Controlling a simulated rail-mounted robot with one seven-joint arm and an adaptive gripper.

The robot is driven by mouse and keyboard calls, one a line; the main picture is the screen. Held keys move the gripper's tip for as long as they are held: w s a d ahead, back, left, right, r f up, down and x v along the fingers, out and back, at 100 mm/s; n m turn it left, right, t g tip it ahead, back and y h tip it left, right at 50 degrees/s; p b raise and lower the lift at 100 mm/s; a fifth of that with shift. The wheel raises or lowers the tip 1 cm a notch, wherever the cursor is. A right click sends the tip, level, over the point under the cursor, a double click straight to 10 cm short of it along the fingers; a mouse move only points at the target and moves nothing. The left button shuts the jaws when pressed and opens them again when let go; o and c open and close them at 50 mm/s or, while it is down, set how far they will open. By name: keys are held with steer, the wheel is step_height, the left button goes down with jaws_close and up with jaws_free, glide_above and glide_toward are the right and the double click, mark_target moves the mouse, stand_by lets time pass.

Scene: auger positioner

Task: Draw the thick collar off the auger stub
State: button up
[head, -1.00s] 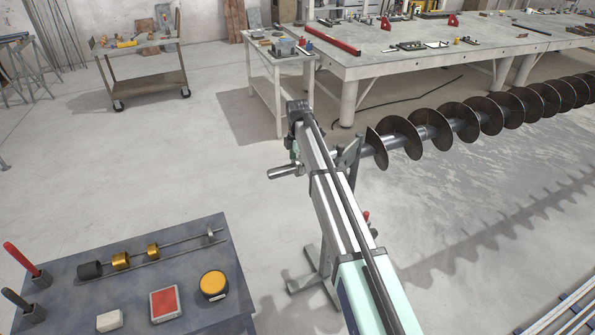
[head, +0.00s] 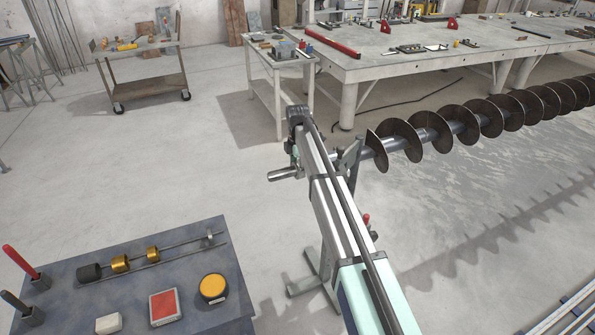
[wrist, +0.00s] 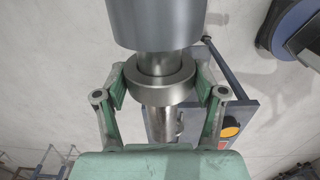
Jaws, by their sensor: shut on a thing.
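The thick collar (wrist: 163,92) is a wide steel ring around the narrower auger stub (wrist: 166,124) in the wrist view. My gripper (wrist: 160,82) has its green fingers shut on the collar from both sides. A short bare length of stub shows between the collar and the large grey auger shaft (wrist: 158,22). The stub's free end extends beyond the collar towards my palm. In the head view the stub end (head: 284,174) sticks out left of my arm. My arm hides the collar and most of the gripper there. The auger (head: 435,130) runs off to the right.
A dark table (head: 190,245) at the lower left holds a rod with a black ring (head: 90,272) and brass rings (head: 121,264), a red pad (head: 164,306) and a yellow-topped round item (head: 213,287). A stand (head: 322,275) is below the arm. Floor left of the stub is clear.

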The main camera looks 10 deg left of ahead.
steer(key=shift+a+r, duration=0.1)
steer(key=s+a, duration=0.7)
steer(key=a, duration=0.6)
steer(key=shift+p, duration=0.4)
stand_by(2.0)
steer(key=shift+s+a, duration=0.1)
stand_by(0.4)
